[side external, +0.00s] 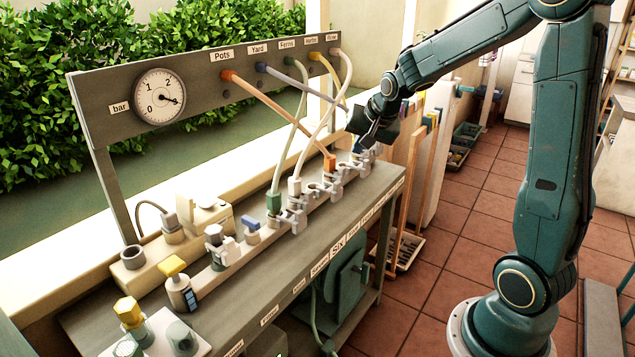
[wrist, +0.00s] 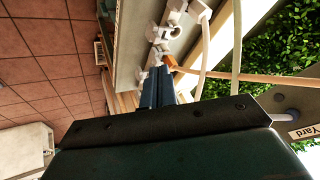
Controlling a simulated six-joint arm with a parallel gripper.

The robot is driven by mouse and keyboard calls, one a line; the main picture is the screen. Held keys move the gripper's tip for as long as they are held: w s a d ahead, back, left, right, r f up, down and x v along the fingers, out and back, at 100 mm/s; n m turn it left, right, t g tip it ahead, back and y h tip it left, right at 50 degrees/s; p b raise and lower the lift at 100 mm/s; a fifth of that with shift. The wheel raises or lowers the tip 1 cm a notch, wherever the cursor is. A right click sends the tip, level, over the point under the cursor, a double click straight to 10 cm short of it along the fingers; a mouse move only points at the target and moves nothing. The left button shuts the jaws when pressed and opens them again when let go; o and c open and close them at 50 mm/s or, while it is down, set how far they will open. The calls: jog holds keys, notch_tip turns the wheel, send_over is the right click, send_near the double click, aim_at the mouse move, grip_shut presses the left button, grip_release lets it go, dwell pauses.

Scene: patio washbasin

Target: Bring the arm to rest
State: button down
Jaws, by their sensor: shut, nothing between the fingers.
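My teal arm reaches in from the right in the side view. My gripper (side external: 362,143) is at the far right end of the workbench (side external: 300,262), low over the row of grey clips, pointing down. In the wrist view its fingers (wrist: 158,84) are dark blue, together and empty. An orange hose plug (side external: 330,164) sits in the row just left of my gripper; it also shows in the wrist view (wrist: 169,62) near the fingertips. I cannot tell whether the fingers touch a clip.
Coloured hoses run from the panel (side external: 205,85) down to the bench, with a white plug (side external: 294,186) and a green plug (side external: 273,203). A gauge (side external: 160,97) is on the panel. Boards (side external: 432,140) stand beyond the bench.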

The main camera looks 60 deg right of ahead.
jog(key=s+a+r+n+y, duration=0.1)
jog(key=s+a+r+n, duration=0.25)
jog(key=a, duration=0.25)
jog(key=s+a+r+n+y, duration=0.1)
jog(key=s+a+r+n, duration=0.1)
jog(key=s+a, duration=0.35)
jog(key=s+a+n+y, duration=0.1)
jog(key=s+a+n, duration=0.5)
jog(key=s+a, duration=0.3)
jog(key=s, duration=0.4)
jog(key=shift+r+n+g, duration=0.2)
jog(key=shift+n+g, duration=0.1)
jog(key=shift+n, duration=0.05)
jog(key=shift+w, duration=0.1)
